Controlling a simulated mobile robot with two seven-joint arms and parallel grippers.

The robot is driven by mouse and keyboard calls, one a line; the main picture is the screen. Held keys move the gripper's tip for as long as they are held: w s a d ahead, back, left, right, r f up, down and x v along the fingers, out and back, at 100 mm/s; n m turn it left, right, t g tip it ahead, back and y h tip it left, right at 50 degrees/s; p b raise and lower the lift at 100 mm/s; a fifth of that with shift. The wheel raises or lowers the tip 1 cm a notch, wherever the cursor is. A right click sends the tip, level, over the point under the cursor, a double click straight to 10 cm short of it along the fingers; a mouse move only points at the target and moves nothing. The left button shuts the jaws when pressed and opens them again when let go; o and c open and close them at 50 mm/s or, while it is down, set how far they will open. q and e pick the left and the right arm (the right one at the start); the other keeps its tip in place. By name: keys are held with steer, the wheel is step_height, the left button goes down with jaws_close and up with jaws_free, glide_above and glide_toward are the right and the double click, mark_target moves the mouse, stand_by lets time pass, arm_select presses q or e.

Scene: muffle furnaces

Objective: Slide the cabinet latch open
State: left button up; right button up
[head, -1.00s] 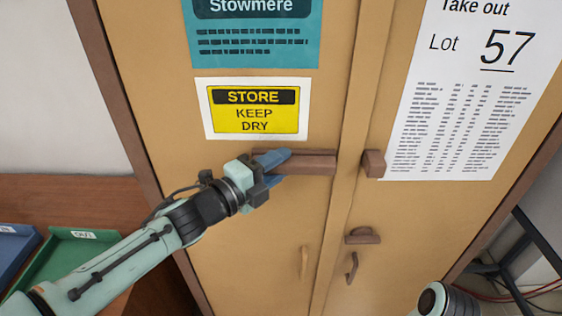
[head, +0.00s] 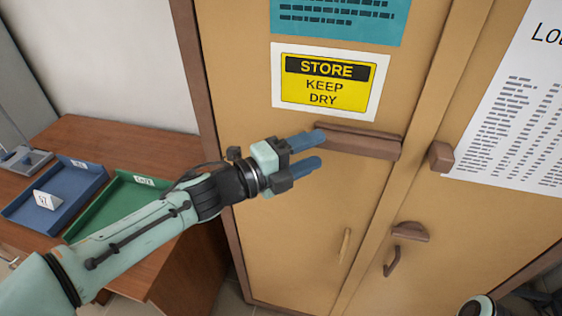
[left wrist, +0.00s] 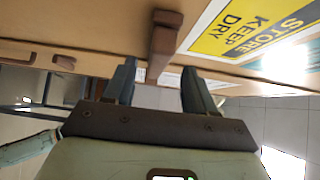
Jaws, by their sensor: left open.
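The cabinet latch (head: 365,141) is a brown horizontal bar on the left door, below the yellow sign. A short brown block (head: 440,157) sits on the right door, with a visible gap between it and the bar's right end. My left gripper (head: 319,149) is open and empty, its blue fingers by the bar's left end. In the head view the upper fingertip overlaps that end; I cannot tell whether they touch. In the left wrist view the latch (left wrist: 163,48) lies ahead, between and beyond the open fingers (left wrist: 157,84). My right gripper is not in view.
The tan cabinet's left door (head: 290,235) carries a yellow sign (head: 330,82). A brown handle (head: 392,260) and a brown catch (head: 410,231) are lower on the right door. A wooden desk (head: 95,135) at left holds a blue tray (head: 28,222) and a green tray (head: 82,232).

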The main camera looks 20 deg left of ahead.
arm_select(q)
steer(key=v, duration=0.7)
stand_by(0.3)
